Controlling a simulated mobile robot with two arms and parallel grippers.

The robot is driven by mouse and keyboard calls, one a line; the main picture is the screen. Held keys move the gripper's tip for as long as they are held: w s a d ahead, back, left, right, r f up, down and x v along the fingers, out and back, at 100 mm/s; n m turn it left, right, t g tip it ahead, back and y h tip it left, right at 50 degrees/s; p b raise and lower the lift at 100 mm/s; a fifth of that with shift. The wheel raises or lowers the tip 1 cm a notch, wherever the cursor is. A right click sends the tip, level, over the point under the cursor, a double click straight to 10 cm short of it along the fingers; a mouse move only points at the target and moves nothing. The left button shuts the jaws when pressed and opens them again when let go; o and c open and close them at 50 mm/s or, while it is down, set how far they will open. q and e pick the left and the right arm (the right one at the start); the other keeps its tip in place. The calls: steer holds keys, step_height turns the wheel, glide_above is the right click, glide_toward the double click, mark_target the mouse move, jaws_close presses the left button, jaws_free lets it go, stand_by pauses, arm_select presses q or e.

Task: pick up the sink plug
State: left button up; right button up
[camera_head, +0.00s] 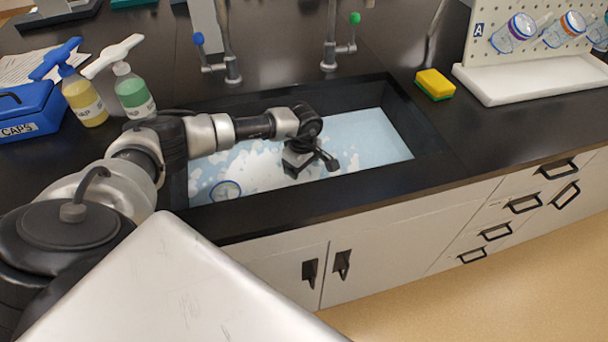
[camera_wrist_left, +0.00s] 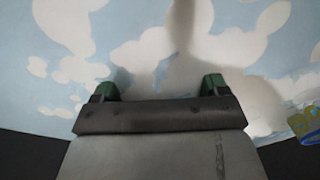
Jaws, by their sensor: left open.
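The sink (camera_head: 345,98) is a black basin holding light blue water with white foam patches. No sink plug can be made out in either view; foam and water cover the bottom. My left gripper (camera_head: 312,166) is over the middle of the sink, pointing down at the water. In the left wrist view its green-tipped fingers (camera_wrist_left: 160,90) are spread apart with nothing between them, only foamy water beyond. I cannot tell whether the tips touch the water. My right gripper is not in view.
A round, blue-rimmed glass item (camera_head: 225,190) lies in the sink's front left. Two taps (camera_head: 230,68) (camera_head: 330,55) stand behind it. Pump bottles (camera_head: 133,92) and a blue CAPS box (camera_head: 30,110) are left; a sponge (camera_head: 435,84) and a drying rack (camera_head: 530,80) are right.

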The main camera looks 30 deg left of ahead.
arm_select(q)
steer(key=shift+c, duration=0.3)
steer(key=c, duration=0.9)
steer(key=shift+o, duration=0.2)
